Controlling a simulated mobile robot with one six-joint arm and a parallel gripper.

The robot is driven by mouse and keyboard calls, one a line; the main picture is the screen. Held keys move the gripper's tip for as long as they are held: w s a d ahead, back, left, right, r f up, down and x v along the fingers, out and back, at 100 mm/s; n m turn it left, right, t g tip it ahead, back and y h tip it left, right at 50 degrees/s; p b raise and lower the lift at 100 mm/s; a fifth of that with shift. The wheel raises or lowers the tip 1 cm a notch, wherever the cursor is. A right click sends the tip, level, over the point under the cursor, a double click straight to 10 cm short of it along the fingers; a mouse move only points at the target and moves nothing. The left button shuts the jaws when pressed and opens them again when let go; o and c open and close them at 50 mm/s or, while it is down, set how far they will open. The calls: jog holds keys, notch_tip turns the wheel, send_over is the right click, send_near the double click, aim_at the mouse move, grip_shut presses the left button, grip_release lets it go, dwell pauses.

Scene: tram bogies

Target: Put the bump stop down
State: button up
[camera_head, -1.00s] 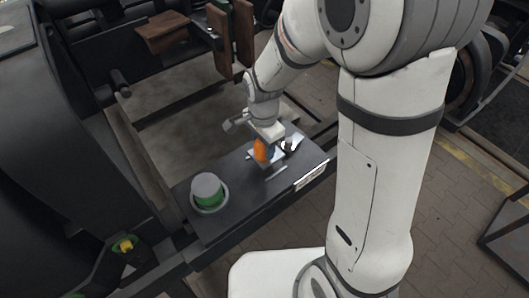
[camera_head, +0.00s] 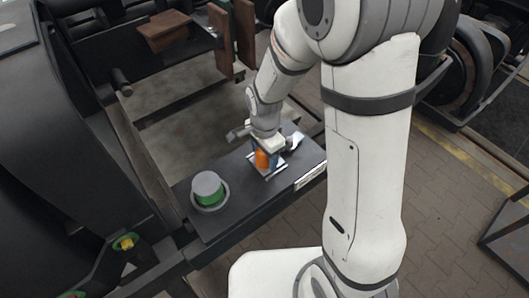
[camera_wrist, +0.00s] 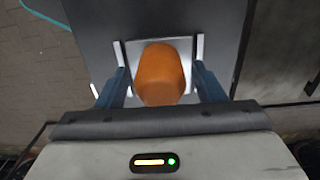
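The bump stop (camera_wrist: 160,73) is a rounded orange block. In the wrist view it stands over a pale metal plate between my gripper's two blue fingers. In the head view the bump stop (camera_head: 262,158) is upright at the right part of the dark beam top, directly below my gripper (camera_head: 266,152). A narrow gap shows between the orange block and each finger in the wrist view, so my gripper (camera_wrist: 161,80) looks open around it. Metal strips lie along both sides of the plate. The block's underside is hidden, so its contact below cannot be seen.
A green cylinder with a grey top (camera_head: 208,188) stands on the dark beam (camera_head: 236,205), left of the bump stop. A small shiny piece (camera_head: 296,141) lies at right of my gripper. The beam top between cylinder and bump stop is clear.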

jog(key=shift+r, duration=0.1)
notch_tip(320, 180, up, 12)
jog(key=s+d+r+n+t, duration=0.3)
jog(key=s+d+r+n, duration=0.4)
jog(key=s+d+n, duration=0.4)
jog(key=shift+s+d, duration=0.65)
jog(key=shift+s, duration=0.05)
jog(key=shift+c, duration=0.2)
dwell(0.5)
